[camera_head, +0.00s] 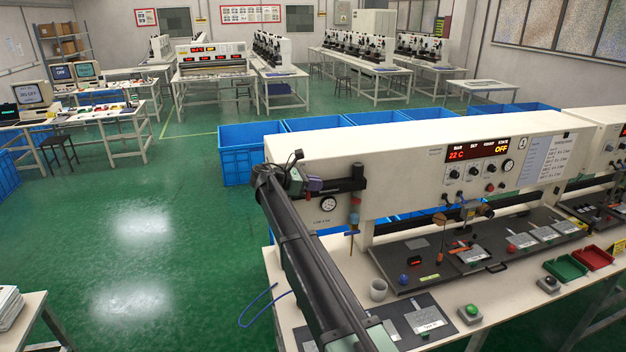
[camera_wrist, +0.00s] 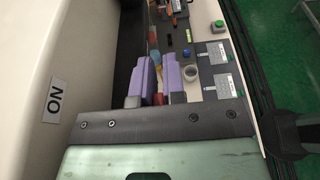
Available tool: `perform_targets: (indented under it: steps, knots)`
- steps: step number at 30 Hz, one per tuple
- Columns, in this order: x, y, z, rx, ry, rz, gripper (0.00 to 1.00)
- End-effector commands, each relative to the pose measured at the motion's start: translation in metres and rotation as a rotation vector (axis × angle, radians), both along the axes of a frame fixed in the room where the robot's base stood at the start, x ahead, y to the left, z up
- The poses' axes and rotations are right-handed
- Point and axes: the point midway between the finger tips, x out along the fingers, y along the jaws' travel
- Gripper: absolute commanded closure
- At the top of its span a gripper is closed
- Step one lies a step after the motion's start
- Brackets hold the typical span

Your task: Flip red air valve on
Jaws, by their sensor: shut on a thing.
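My gripper (camera_head: 312,184) is at the left end of the near cream machine, beside its round gauge (camera_head: 327,204). In the wrist view, the two purple fingers of my gripper (camera_wrist: 159,68) are close together with a narrow gap. They are shut on the red air valve, whose lever is mostly hidden between them, so its angle cannot be read. An ON label (camera_wrist: 55,101) is on the cream panel left of the fingers. The machine's red display (camera_head: 478,151) reads 22 C, with OFF in yellow at its right.
A dark bracket with blue and red parts (camera_head: 354,218) hangs right of the gauge. A grey cup (camera_head: 378,290), a green button box (camera_head: 471,314) and dark plates lie on the bench below. Blue crates (camera_head: 247,155) stand behind.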

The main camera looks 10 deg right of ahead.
Motion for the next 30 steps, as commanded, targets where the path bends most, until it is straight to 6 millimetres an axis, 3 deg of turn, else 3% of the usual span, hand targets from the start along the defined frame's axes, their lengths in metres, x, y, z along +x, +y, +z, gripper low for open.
perform_targets:
  steps: [3, 4, 8, 19, 30]
  knots:
    - [0.001, 0.000, 0.000, -0.002, 0.000, 0.001, 1.00]
    - [0.001, 0.000, 0.000, -0.002, 0.000, 0.001, 0.85]
    - [0.001, 0.000, 0.000, -0.002, 0.000, 0.001, 0.65]
    - [0.000, 0.009, 0.004, -0.002, -0.001, 0.002, 0.64]
    - [-0.006, 0.090, 0.029, -0.002, -0.001, 0.003, 0.64]
